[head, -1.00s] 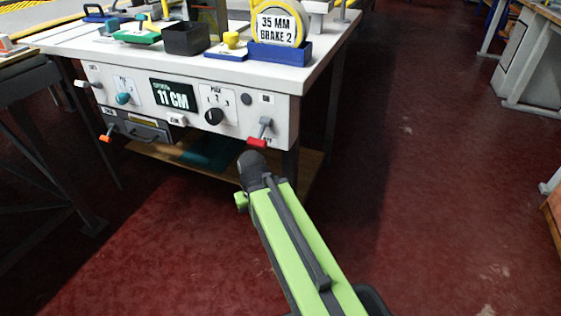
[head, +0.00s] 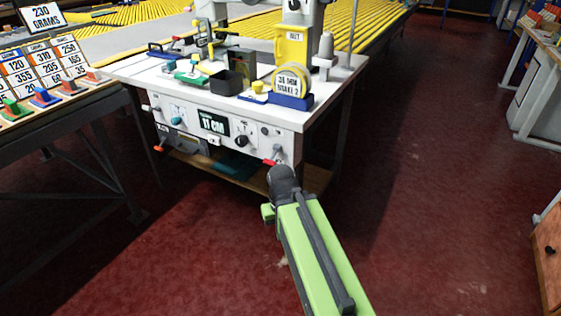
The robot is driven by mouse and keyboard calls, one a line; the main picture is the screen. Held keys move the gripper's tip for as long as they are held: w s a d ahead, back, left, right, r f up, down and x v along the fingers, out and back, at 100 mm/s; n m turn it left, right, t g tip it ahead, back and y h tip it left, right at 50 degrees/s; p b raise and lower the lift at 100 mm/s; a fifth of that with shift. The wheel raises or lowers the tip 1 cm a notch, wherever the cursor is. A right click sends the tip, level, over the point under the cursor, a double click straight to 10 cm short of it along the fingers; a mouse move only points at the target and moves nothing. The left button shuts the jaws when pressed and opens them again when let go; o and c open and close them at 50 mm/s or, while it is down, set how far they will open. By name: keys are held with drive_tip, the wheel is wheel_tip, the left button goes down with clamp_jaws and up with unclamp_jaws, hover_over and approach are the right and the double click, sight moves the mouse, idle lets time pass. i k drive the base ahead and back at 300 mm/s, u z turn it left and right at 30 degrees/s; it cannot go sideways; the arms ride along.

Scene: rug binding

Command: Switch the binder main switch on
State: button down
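The binder bench has a white front panel (head: 223,129) with a row of controls and a dark display (head: 214,123) reading 11 CM. A lever with a red handle (head: 268,162) hangs from the panel's right end and points down; it looks like the main switch, but its label is too small to read. My green arm reaches up from the lower right. Its dark end, with my gripper (head: 283,173), appears just below and right of the red handle. I cannot tell whether they touch. The fingers are not distinguishable.
A black knob (head: 241,141), a teal knob (head: 177,120) and an orange-handled lever (head: 158,149) are also on the panel. A yellow tape roll in a blue holder (head: 291,101) stands above. A dark-framed table (head: 62,120) is at left. Red floor at right is open.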

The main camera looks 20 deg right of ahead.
sight(269, 162)
drive_tip(key=k, duration=1.3)
drive_tip(key=u, duration=0.65)
drive_tip(key=i, duration=0.75)
drive_tip(key=u, duration=0.35)
drive_tip(key=i, duration=1.25)
drive_tip(key=z, duration=0.55)
